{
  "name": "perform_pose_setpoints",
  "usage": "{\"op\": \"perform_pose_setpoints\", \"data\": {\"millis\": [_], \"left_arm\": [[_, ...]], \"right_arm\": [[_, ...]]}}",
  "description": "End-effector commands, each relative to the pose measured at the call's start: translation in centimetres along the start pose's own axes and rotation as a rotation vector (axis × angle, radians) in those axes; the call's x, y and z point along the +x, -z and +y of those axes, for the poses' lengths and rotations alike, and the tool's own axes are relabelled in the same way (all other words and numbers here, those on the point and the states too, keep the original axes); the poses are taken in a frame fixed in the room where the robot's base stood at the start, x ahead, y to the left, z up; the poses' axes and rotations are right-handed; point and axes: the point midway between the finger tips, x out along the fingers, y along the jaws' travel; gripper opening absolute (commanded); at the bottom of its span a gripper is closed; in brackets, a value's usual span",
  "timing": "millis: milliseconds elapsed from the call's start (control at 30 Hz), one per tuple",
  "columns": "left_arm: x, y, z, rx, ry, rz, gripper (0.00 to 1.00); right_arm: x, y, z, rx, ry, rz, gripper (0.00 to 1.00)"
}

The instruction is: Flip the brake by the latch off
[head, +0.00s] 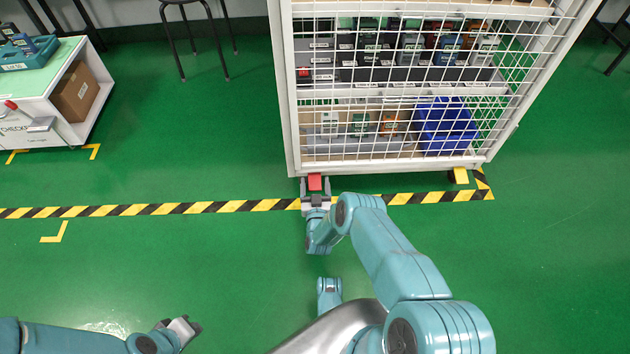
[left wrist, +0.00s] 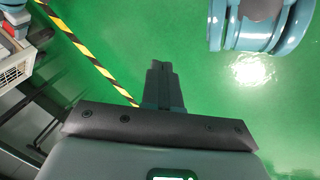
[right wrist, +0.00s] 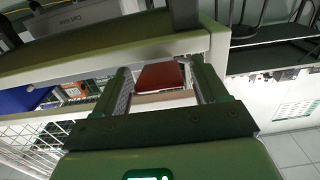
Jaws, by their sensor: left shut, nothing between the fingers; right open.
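A red brake pedal (head: 315,182) sticks out at the bottom left corner of the white mesh cage trolley (head: 290,100). My right gripper (head: 315,191) is open, with its fingers on either side of the pedal. In the right wrist view the red pedal (right wrist: 160,76) shows between the two open fingers (right wrist: 163,85); I cannot tell whether they touch it. I cannot make out a latch.
The trolley holds boxes and a blue bin (head: 445,125) behind its mesh. Yellow-black tape (head: 160,209) crosses the green floor in front of it. A white cart with a cardboard box (head: 75,92) stands at the left. A stool (head: 190,30) stands behind. The floor between is clear.

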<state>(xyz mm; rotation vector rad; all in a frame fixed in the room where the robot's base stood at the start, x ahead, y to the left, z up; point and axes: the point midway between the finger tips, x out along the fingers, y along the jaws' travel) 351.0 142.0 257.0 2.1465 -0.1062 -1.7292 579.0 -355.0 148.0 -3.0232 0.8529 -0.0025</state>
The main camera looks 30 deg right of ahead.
Motion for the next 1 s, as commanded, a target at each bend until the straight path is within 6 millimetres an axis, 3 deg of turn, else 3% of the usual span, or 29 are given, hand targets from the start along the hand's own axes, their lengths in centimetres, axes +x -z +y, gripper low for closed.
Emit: {"op": "perform_pose_setpoints", "data": {"millis": [333,467,500,667,900,1000], "left_arm": [[0.0,0.0,0.0,0.000,0.000,0.000,0.00],[0.0,0.0,0.0,0.000,0.000,0.000,0.00],[0.0,0.0,0.0,0.000,0.000,0.000,0.00],[-0.7,-0.1,0.2,-0.002,0.000,-0.008,0.00],[-5.2,-2.2,1.7,-0.021,0.003,-0.100,0.00],[-5.9,-2.8,1.9,-0.028,0.004,-0.127,0.00]], "right_arm": [[-0.3,0.0,0.0,0.000,0.000,0.000,0.69],[-0.3,0.0,0.0,0.000,0.000,0.000,0.27],[-0.3,0.0,0.0,0.000,0.000,0.000,0.20],[-0.2,0.4,0.0,0.000,0.000,-0.020,0.20],[0.0,2.5,0.0,0.000,0.000,-0.256,0.16],[0.1,2.4,0.0,0.000,0.000,-0.357,0.16]]}}
